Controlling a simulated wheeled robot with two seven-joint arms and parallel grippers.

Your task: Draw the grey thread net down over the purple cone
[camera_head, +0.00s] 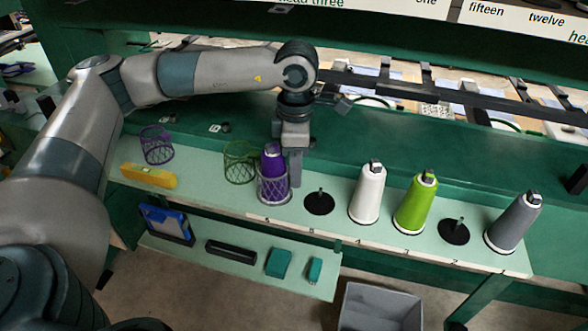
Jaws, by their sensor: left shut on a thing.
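The purple cone (272,155) stands on the pale green shelf, left of the middle. The grey thread net (273,190) is around its lower part, and the cone's upper part shows bare above the net's rim. My left gripper (294,178) comes down from above at the right side of the cone, its fingers beside the net's rim. It is shut on the grey net; the exact contact is hard to see. My right gripper is not in view.
A green net (239,162) and a purple net (156,145) stand to the left, near a yellow tool (149,176). White (367,195), lime (415,205) and grey (512,225) cones stand right, with empty black holders (319,202) between. A grey bin (381,307) is below.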

